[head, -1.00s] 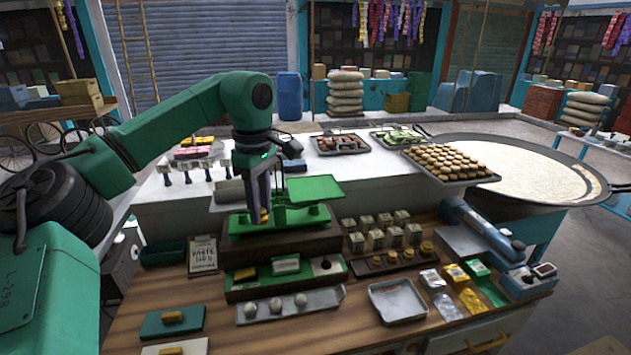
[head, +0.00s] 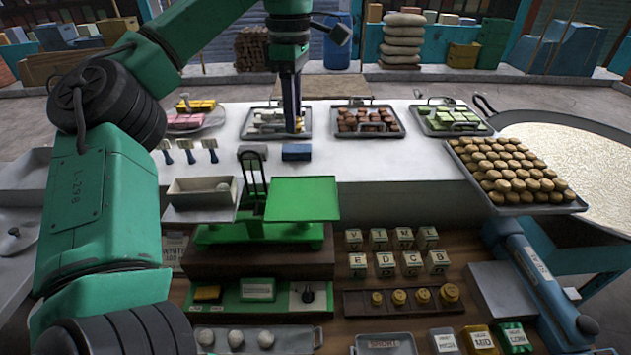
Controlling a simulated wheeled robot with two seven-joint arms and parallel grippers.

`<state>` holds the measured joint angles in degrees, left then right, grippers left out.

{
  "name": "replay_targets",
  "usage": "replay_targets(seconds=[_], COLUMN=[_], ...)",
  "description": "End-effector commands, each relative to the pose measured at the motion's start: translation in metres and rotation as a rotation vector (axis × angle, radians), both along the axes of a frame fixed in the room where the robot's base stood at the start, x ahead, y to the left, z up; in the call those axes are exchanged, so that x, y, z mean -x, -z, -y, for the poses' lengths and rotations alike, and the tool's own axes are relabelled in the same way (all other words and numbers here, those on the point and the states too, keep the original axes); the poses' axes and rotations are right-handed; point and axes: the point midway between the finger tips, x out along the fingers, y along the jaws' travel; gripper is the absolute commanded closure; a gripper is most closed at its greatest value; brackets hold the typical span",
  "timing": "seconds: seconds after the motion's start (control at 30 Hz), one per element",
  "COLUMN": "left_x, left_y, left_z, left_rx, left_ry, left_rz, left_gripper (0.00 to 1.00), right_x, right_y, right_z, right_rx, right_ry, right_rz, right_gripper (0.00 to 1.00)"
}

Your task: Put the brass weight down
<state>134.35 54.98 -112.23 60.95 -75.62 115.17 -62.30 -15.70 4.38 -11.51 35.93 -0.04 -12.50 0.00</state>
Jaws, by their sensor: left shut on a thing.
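My left gripper (head: 292,122) points down at the back of the white counter, in front of the tray of white pieces (head: 265,122) in the picture. Its fingers are close together; the brass weight between them, seen a second ago, is hardly visible now. The green balance scale (head: 265,232) stands nearer, with a bare green pan (head: 302,199) on the right and a grey pan (head: 200,190) holding a pale ball on the left. Several brass weights (head: 422,296) sit in a dark rack at the lower right. My right gripper is not in view.
Trays of brown (head: 367,121) and green pieces (head: 450,119) stand to the right of the gripper. Lettered blocks (head: 411,264) stand behind the weight rack. A blue block (head: 296,152) lies on the counter.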

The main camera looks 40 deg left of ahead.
Motion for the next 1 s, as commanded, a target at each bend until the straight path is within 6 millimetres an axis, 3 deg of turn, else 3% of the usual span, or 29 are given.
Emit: replay_targets(seconds=[0.1, 0.33, 0.43, 0.57, 0.67, 0.9, 1.0], left_x=[0.001, 0.003, 0.003, 0.004, 0.004, 0.005, 0.004], left_y=[0.030, 0.072, 0.097, 0.134, 0.139, 0.180, 0.185], left_z=[0.000, -0.001, -0.001, -0.001, -0.002, -0.002, -0.001], left_rx=[0.005, 0.000, 0.000, -0.002, -0.004, -0.002, -0.001], left_ry=[0.001, -0.004, -0.002, -0.003, -0.005, -0.004, -0.004], left_rz=[-0.006, -0.003, -0.002, -0.001, 0.002, 0.002, 0.005], left_gripper=[1.00, 1.00, 1.00, 1.00, 1.00, 1.00, 1.00], right_x=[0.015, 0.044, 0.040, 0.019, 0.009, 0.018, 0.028], right_y=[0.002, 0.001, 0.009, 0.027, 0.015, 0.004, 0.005], right_z=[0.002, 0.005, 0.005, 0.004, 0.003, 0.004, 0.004], right_rx=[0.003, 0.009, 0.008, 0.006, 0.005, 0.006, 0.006], right_ry=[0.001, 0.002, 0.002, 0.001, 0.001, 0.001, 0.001], right_rz=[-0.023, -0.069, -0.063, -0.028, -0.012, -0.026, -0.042], right_gripper=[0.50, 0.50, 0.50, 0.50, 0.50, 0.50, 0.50])
